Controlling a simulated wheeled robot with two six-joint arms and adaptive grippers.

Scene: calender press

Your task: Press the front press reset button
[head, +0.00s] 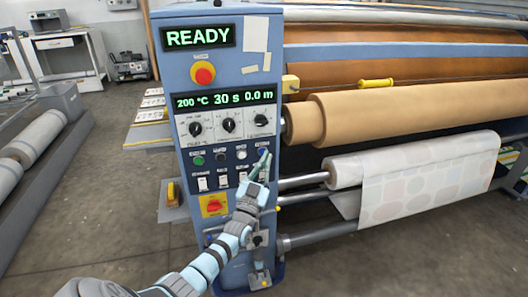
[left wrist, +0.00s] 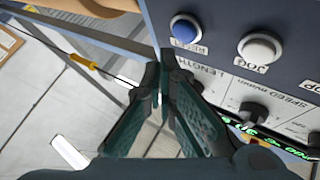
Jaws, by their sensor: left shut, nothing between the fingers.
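The blue press reset button (head: 262,151) is the rightmost in the button row on the blue control panel (head: 170,62). In the left wrist view the blue button (left wrist: 185,27) shows upside down, with a RESET label beside it. My left gripper (head: 264,160) is shut and empty, its tips close to the blue button in the head view. In the left wrist view the shut fingertips (left wrist: 163,60) lie just below the button in the picture, with a visible gap. Whether they touch the panel I cannot tell. My right gripper is not in view.
A white JOG button (left wrist: 260,48) sits beside the blue one. Green READY display (head: 198,37), red emergency button (head: 203,73), dials and switches share the panel. Rollers and a patterned fabric roll (head: 430,180) stand to the right.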

